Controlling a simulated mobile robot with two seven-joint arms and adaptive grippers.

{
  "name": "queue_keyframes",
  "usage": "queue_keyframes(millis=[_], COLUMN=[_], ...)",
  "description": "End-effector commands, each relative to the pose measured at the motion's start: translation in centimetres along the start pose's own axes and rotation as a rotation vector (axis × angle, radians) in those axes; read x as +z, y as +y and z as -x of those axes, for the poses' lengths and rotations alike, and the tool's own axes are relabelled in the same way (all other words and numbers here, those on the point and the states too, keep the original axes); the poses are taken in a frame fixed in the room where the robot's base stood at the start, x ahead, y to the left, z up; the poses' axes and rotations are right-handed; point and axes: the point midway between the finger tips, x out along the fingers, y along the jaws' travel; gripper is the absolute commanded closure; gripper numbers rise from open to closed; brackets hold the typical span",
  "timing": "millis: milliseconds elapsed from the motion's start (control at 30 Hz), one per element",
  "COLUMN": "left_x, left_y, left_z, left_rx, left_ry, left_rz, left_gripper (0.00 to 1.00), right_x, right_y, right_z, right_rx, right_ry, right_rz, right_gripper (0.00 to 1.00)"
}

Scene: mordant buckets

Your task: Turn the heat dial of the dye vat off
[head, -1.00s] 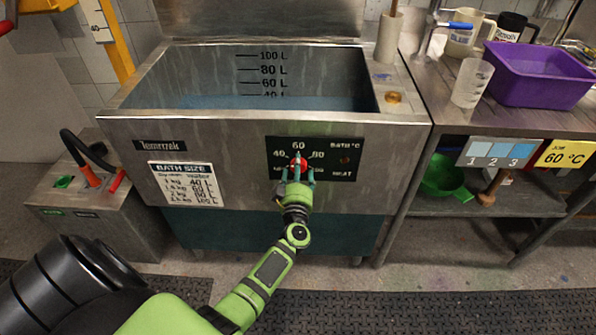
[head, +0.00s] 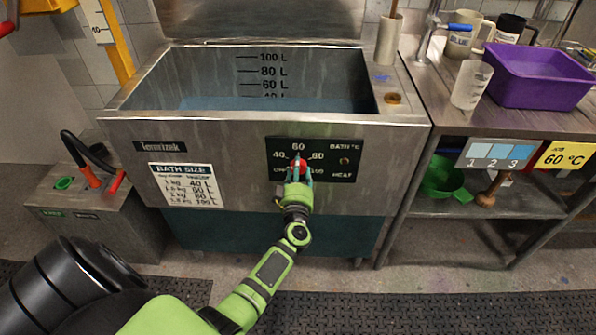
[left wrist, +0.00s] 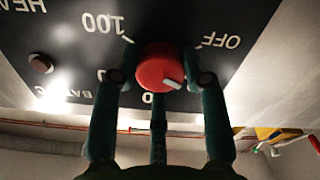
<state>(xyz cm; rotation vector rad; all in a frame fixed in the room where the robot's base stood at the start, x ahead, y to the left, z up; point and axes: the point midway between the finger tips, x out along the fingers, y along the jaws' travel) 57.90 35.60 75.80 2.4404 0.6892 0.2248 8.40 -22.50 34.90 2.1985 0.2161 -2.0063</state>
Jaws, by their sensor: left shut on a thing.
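The red heat dial (head: 300,164) sits on the black panel (head: 275,145) on the front of the steel dye vat (head: 235,125). My left gripper (head: 299,174) is shut on the dial, with teal fingers on either side of it. In the left wrist view, where the panel appears upside down, the dial (left wrist: 160,67) has a white pointer mark aimed to the lower right, between the 60 and the finger. The OFF label (left wrist: 220,40) is at right and 100 at left. The 40 mark is hidden there. My right gripper is not in view.
A small dark lamp (head: 343,160) is right of the dial on the panel. Bluish liquid fills the vat's lower part. A bench (head: 428,105) with a purple tub (head: 535,80) stands at right, a grey unit (head: 80,200) with hoses at left. The floor in front is clear.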

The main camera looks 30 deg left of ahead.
Motion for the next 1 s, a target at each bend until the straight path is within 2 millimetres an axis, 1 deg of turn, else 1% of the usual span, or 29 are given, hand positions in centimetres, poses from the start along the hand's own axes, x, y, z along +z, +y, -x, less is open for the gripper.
queue_keyframes(millis=[33,167,700,1000], left_x=[0.3,0.4,0.5,0.5], left_y=[0.0,0.0,0.1,0.2], left_z=[0.1,0.1,0.2,0.2], left_rx=[0.0,-0.001,-0.001,-0.002], left_ry=[-0.008,-0.008,-0.01,-0.012], left_rz=[0.031,0.131,0.632,0.843], left_gripper=[0.89,0.89,0.89,0.89], right_x=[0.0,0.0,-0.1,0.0], right_y=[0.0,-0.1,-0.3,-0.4], right_z=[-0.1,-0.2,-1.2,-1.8], right_rx=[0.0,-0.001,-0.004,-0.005], right_ry=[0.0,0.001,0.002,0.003], right_rz=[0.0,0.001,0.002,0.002], right_gripper=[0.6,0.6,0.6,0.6])
